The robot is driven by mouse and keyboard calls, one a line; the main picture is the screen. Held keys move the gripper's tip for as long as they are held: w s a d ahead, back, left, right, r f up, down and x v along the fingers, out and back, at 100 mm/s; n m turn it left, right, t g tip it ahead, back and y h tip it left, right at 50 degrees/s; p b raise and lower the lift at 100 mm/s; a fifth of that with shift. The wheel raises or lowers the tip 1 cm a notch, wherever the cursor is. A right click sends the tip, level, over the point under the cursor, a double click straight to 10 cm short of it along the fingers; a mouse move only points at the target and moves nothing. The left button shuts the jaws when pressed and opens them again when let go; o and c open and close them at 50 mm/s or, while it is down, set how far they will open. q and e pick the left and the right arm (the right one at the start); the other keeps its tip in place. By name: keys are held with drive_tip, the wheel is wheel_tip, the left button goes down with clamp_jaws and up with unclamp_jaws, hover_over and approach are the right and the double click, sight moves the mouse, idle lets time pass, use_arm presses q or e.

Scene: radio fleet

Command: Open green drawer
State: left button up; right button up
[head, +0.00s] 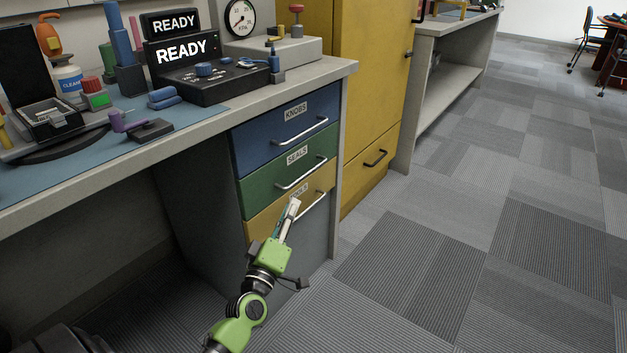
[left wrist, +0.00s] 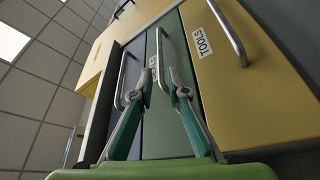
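The green drawer (head: 262,188), labelled SEALS, is shut, between a blue drawer (head: 270,141) above and a yellow drawer (head: 265,229) below. Its silver bar handle (head: 302,174) is in clear view from the head. My left gripper (head: 293,205) is in front of the yellow drawer, just below the green drawer's handle in the picture. In the left wrist view its two fingers (left wrist: 160,77) are apart and empty, pointing at the green drawer front (left wrist: 172,52). The green drawer's handle (left wrist: 159,45) appears between the fingertips; the remaining distance is unclear. My right gripper is out of view.
The blue drawer's handle (left wrist: 124,78) and the yellow drawer's handle (left wrist: 228,35) lie on either side. The worktop (head: 215,117) overhangs the drawers and carries instruments. A yellow cabinet (head: 370,85) stands to the right. The carpeted floor (head: 450,240) at right is clear.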

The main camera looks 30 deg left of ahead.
sight(306, 174)
use_arm(q)
drive_tip(key=b+x, duration=0.2)
drive_tip(key=x, duration=1.1)
clamp_jaws()
